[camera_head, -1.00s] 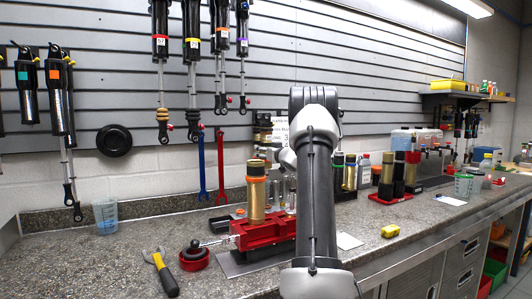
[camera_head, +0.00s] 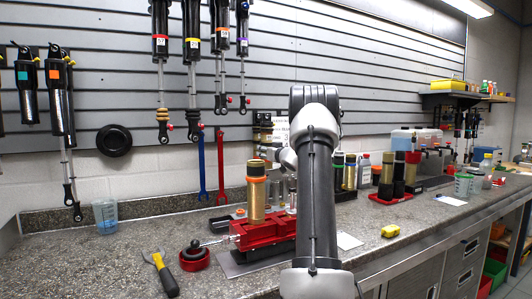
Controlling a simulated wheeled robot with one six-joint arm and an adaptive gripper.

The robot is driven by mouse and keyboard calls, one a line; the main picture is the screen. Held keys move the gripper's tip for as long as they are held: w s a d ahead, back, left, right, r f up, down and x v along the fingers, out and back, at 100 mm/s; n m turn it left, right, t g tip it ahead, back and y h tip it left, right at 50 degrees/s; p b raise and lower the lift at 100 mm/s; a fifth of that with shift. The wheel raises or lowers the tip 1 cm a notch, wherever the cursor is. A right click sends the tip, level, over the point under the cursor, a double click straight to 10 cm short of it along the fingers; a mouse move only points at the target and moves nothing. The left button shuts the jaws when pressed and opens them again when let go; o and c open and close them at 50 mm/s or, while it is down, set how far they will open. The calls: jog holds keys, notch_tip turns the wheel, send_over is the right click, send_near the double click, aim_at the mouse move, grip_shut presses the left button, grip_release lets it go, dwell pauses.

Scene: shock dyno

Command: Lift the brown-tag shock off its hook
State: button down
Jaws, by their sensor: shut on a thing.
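I cannot pick out a brown tag on any shock in view. Shocks hang on the grey slatted wall with red (camera_head: 160,42), yellow (camera_head: 193,44), orange (camera_head: 224,38) and pale purple (camera_head: 242,42) tags. Further left hang a teal-tag shock (camera_head: 27,90) and an orange-tag shock (camera_head: 58,95). My arm stands upright in the middle of the view, and a grey wrist part shows just left of it. My gripper is hidden behind the arm, so neither its fingers nor anything in them shows.
Blue (camera_head: 202,165) and red (camera_head: 221,165) wrenches hang behind. Bench front-left is clear.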

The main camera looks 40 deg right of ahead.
jog(key=shift+s+a+r, duration=0.15)
jog(key=shift+s+r, duration=0.1)
jog(key=shift+s, duration=0.4)
jog(key=shift+s+a+r, duration=0.15)
jog(key=shift+s+r, duration=0.05)
jog(key=shift+s, duration=0.45)
jog(key=shift+s+a+r, duration=0.1)
jog(key=shift+s+a, duration=0.05)
jog(key=shift+s, duration=0.55)
dwell(0.3)
